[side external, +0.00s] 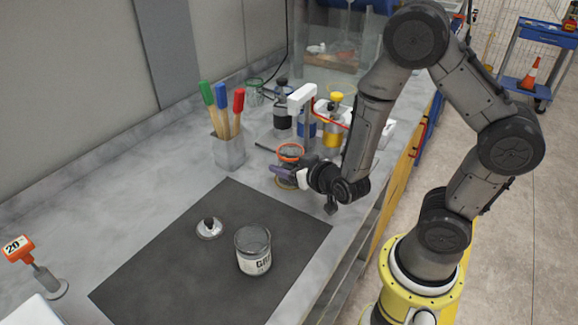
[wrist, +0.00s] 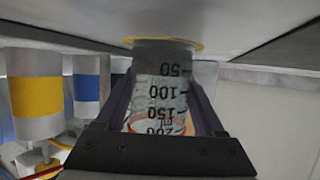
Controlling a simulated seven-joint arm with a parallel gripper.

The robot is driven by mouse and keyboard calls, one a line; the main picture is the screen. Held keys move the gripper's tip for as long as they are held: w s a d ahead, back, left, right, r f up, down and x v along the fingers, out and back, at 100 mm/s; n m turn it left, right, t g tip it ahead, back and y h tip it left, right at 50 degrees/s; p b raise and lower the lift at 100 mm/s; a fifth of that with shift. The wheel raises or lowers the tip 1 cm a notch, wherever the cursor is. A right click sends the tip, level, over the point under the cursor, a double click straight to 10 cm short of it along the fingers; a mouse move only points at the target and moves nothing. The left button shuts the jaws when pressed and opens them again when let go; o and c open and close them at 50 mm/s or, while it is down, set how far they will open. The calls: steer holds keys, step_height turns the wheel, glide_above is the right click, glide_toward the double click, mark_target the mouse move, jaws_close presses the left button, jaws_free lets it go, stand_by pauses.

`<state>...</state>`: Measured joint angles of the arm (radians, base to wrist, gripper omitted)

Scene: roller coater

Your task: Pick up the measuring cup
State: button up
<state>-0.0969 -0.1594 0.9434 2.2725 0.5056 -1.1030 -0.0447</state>
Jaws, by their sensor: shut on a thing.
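The measuring cup (side external: 290,152) is clear, with an orange rim and black graduation marks. In the side view it stands upright near the bench's right edge. In the wrist view the cup (wrist: 165,75) appears upside down between the fingers, its base by a yellow ring (wrist: 195,43). My gripper (side external: 287,172) is shut around the cup's sides, one finger on each side, and it also shows in the wrist view (wrist: 162,100). The lower cup is partly hidden by the gripper in the side view. I cannot tell whether its base touches the bench.
Yellow-capped and blue bottles (side external: 334,128) and a white stand (side external: 301,98) are close behind the cup. A holder with several coloured brushes (side external: 229,148) is to the left. A grey can (side external: 253,250) and a small knobbed lid (side external: 209,229) rest on the dark mat (side external: 150,270).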

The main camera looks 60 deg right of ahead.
mark_target(284, 151)
steer(key=shift+r, duration=0.6)
steer(key=r, duration=0.2)
steer(key=shift+s+a+r, duration=0.1)
steer(key=shift+s+r, duration=0.2)
steer(key=shift+r, duration=0.1)
steer(key=s+a+r, duration=0.2)
steer(key=s+r, duration=0.7)
steer(key=s, duration=0.4)
steer(key=shift+s, duration=0.1)
steer(key=shift+a, duration=0.1)
